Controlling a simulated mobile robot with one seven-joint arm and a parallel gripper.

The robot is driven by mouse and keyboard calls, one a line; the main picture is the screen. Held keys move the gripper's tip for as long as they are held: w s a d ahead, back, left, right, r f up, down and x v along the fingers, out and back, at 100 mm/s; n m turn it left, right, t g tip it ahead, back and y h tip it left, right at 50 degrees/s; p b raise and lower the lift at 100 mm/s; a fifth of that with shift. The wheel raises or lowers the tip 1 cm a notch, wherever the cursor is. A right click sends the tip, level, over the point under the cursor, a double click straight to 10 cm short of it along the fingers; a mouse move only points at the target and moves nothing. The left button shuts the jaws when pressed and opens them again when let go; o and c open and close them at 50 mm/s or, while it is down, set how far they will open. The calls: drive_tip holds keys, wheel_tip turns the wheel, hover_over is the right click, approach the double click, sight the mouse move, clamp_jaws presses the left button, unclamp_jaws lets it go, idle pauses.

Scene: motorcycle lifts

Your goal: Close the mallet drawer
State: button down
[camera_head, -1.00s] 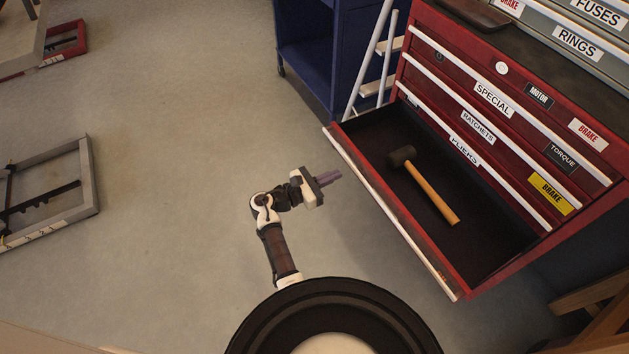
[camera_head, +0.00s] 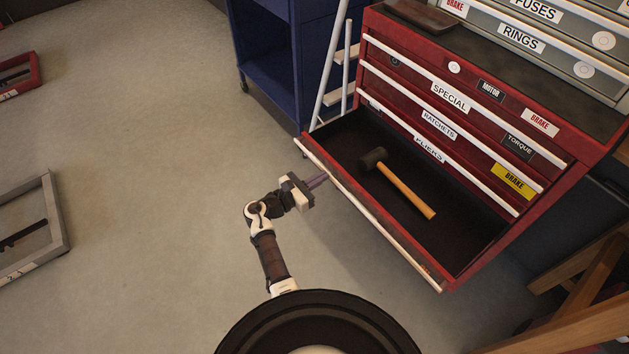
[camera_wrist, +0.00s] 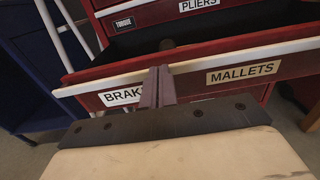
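The red chest (camera_head: 560,150) has closed labelled drawers above. A blue cabinet (camera_head: 290,60) and a white ladder (camera_head: 331,65) stand to its left. A grey frame (camera_head: 55,215) lies at far left. Wooden legs (camera_head: 590,275) stand at lower right. Floor left of the drawer is clear.

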sight(380, 147)
drive_tip(key=b+x, duration=0.7)
drive_tip(key=x, duration=1.7)
drive_tip(key=shift+w+d+f, duration=0.1)
drive_tip(key=shift+w+d, duration=0.15)
drive_tip(key=shift+d, duration=0.05)
drive_tip(key=shift+w+d, duration=0.3)
drive_tip(key=shift+d, duration=0.1)
drive_tip(key=shift+r, duration=0.4)
drive_tip(key=shift+w+d+r, duration=0.1)
drive_tip(key=shift+d, duration=0.05)
